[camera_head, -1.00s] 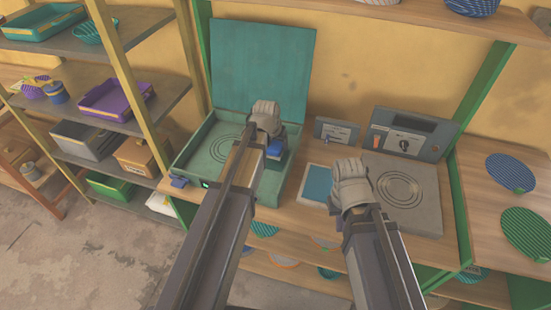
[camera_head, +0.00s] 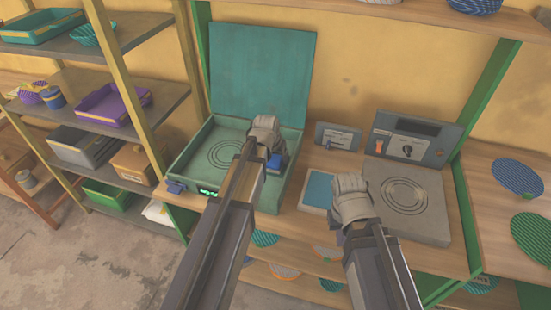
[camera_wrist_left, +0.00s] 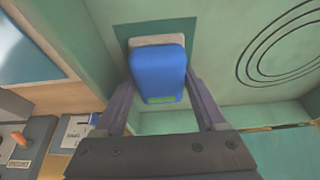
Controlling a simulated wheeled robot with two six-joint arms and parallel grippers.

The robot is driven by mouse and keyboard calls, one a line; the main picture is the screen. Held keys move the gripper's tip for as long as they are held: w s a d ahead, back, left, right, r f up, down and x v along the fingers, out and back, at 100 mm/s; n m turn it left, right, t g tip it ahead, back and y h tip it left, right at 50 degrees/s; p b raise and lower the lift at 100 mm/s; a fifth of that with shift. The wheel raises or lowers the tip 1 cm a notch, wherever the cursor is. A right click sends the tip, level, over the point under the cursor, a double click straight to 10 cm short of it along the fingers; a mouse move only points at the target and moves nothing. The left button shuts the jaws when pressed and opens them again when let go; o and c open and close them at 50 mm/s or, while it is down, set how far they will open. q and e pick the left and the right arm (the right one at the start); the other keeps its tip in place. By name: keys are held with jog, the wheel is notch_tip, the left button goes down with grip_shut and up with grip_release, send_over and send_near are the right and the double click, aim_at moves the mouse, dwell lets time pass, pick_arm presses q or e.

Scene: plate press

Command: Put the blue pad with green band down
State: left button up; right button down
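The blue pad (camera_head: 274,163) is in the right part of the open teal press box (camera_head: 190,160). In the left wrist view, the pad (camera_wrist_left: 158,72) has a green band (camera_wrist_left: 160,99) low on its side and lies over a pale block and a dark green square (camera_wrist_left: 122,36) on the box floor. I cannot tell whether any gap is left beneath it. My left gripper (camera_wrist_left: 160,85) has a finger against each side of the pad. My right gripper (camera_head: 350,205) is at the blue-topped panel and the grey ringed plate; its fingertips are hidden.
The teal lid (camera_head: 262,72) stands open behind the box. A grey plate with rings (camera_head: 425,210) and a blue-topped panel (camera_head: 317,188) lie right of it. Control panels (camera_head: 412,138) stand behind. Shelves with trays (camera_head: 110,103) fill the left.

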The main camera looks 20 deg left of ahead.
pick_arm(q)
jog(key=shift+o, duration=0.7)
jog(key=shift+r, duration=0.1)
pick_arm(e)
jog(key=shift+r, duration=0.1)
pick_arm(q)
jog(key=shift+r, duration=0.15)
pick_arm(e)
jog(key=shift+r, duration=0.15)
pick_arm(q)
jog(key=p+v, duration=1.2)
jog(key=s+d+f+m+g, duration=0.1)
jog(key=s+d+g, duration=0.1)
jog(key=s+d, duration=0.4)
jog(key=s+d+m+g+y, duration=0.1)
jog(key=s+d+m+g, duration=0.1)
jog(key=s+d, duration=0.5)
jog(key=s+g, duration=0.1)
jog(key=s, duration=0.5)
jog(key=shift+s+d+f+y+b, duration=0.25)
jog(key=shift+f+y+b, duration=0.05)
jog(key=shift+f, duration=0.05)
pick_arm(e)
notch_tip(320, 180, up, 11)
pick_arm(q)
jog(key=shift+o, duration=0.3)
jog(key=shift+w, duration=0.1)
